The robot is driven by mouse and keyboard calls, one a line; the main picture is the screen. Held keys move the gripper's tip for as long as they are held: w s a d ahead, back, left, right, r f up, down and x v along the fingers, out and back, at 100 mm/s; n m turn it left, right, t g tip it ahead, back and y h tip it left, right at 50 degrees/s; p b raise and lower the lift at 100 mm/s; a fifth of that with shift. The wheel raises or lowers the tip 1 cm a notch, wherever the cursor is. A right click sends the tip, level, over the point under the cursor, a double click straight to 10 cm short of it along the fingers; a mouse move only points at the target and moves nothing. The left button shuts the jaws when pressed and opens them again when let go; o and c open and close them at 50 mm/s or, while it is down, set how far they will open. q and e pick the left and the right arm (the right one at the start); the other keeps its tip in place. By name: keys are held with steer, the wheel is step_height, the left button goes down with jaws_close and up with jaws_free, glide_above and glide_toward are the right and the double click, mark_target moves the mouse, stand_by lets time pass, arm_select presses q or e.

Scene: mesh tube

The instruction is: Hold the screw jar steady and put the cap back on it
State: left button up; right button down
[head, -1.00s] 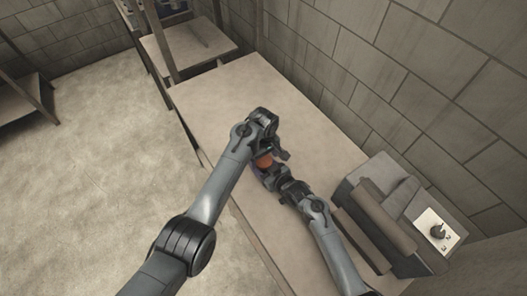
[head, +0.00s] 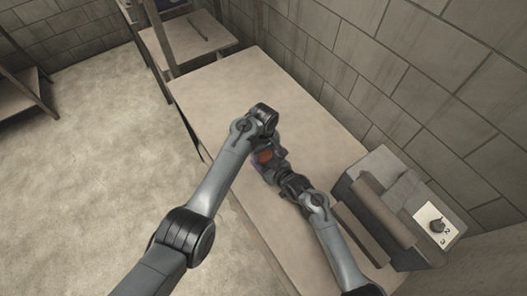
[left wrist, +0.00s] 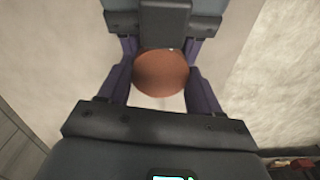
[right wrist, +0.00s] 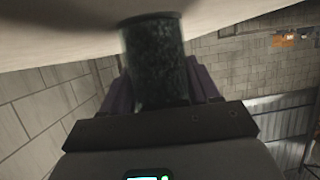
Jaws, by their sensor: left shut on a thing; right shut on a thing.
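The round orange-brown cap (head: 264,156) shows between my grippers over the table, and from above in the left wrist view (left wrist: 161,72). My left gripper (left wrist: 160,84) is shut on the cap, with a purple finger on each side. The dark, speckled cylindrical jar (right wrist: 157,60) stands between the purple fingers of my right gripper (right wrist: 160,82), which is shut on it. In the head view the jar is mostly hidden by the grippers. The joint between cap and jar is hidden, so I cannot tell whether they touch.
The long pale table (head: 215,90) is clear around and behind the grippers. A grey machine (head: 385,200) with brown rollers and a dial panel stands at its right end. A block wall (head: 350,60) runs along the far side.

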arm_select(q)
steer(key=shift+m, duration=1.2)
steer(key=o, duration=1.2)
steer(key=shift+r, duration=2.25)
